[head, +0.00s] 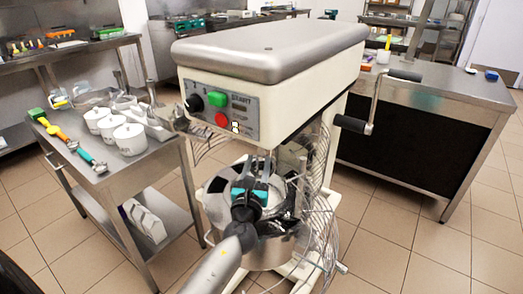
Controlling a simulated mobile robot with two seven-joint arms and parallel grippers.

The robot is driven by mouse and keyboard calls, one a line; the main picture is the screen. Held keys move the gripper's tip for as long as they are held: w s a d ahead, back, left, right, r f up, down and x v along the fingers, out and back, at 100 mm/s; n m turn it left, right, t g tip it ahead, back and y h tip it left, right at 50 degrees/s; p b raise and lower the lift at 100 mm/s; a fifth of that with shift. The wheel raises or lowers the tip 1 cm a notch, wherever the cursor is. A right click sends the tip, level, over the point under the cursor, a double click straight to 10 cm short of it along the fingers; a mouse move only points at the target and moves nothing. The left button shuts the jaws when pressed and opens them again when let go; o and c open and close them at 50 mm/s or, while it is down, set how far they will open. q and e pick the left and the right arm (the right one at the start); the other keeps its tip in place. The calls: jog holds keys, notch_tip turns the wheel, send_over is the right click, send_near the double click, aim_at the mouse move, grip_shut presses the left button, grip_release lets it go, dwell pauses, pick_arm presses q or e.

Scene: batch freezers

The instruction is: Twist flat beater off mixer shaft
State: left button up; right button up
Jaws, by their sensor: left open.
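The mixer (275,75) has a cream body with a green button, a red button and a black knob on its front panel. Its steel bowl (215,207) is below the head. My left gripper (250,188), dark with teal parts, is open in front of the bowl, under the mixer head. The flat beater and the mixer shaft are mostly hidden behind my gripper and wrist, and I cannot make out their outline. I cannot tell whether my fingers touch the beater. My right gripper is not in view.
A wire guard (318,190) stands at the bowl's right side, close to my gripper. A crank handle (372,105) sticks out at the mixer's right. A steel table (110,170) at left holds several white tubs (129,138). A steel counter (440,95) stands at right.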

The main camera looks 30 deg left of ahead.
aim_at(261, 155)
pick_arm(q)
jog(key=x, duration=0.4)
jog(key=shift+b, duration=0.3)
jog(key=shift+x, duration=0.95)
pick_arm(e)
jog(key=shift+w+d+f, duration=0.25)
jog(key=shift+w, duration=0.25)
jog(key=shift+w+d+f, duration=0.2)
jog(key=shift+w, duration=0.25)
pick_arm(q)
grip_shut()
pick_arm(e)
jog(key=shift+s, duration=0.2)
pick_arm(q)
jog(key=shift+c, duration=1.4)
grip_release()
grip_shut()
